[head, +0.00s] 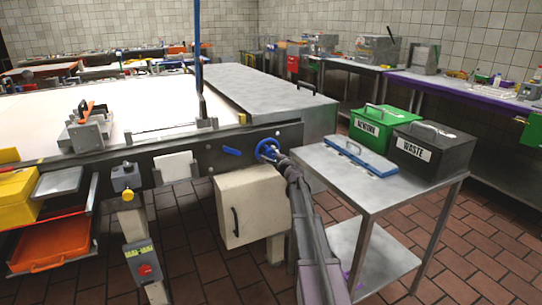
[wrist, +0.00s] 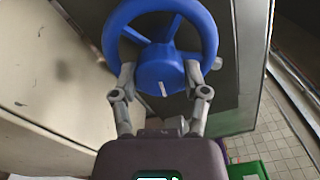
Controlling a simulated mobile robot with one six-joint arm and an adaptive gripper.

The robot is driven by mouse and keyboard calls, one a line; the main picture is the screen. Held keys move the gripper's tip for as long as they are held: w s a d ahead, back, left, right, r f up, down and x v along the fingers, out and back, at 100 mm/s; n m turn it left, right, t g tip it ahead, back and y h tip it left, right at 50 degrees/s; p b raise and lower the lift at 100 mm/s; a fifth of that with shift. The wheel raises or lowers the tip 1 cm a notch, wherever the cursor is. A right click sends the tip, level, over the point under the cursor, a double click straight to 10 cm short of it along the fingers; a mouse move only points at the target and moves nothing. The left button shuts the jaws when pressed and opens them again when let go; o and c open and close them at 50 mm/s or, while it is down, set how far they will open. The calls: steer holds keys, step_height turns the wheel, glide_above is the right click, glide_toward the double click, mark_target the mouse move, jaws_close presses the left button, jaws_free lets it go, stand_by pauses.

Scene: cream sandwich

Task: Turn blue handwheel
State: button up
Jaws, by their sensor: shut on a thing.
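The blue handwheel (head: 267,149) is mounted on the dark side rail of the large work table. In the wrist view the handwheel (wrist: 160,66) fills the top middle, with its round rim, spokes and a hub with a short white mark. My gripper (head: 280,161) reaches it from below in the head view. In the wrist view my gripper (wrist: 160,76) has one finger on each side of the hub, near the lower rim, and is shut on the wheel. The exact contact points are partly hidden.
A blue lever (head: 231,151) sits left of the wheel on the rail. A cream cabinet (head: 250,206) hangs below. A metal side table (head: 345,180) at the right bears a green box (head: 380,127), a black WASTE box (head: 428,148) and a blue-edged case (head: 362,158).

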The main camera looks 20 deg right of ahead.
steer(key=shift+w+m, duration=0.1)
steer(key=shift+m, duration=0.7)
steer(key=o, duration=1.1)
steer(key=shift+o, duration=0.2)
steer(key=s, duration=1.2)
steer(key=shift+d, duration=0.2)
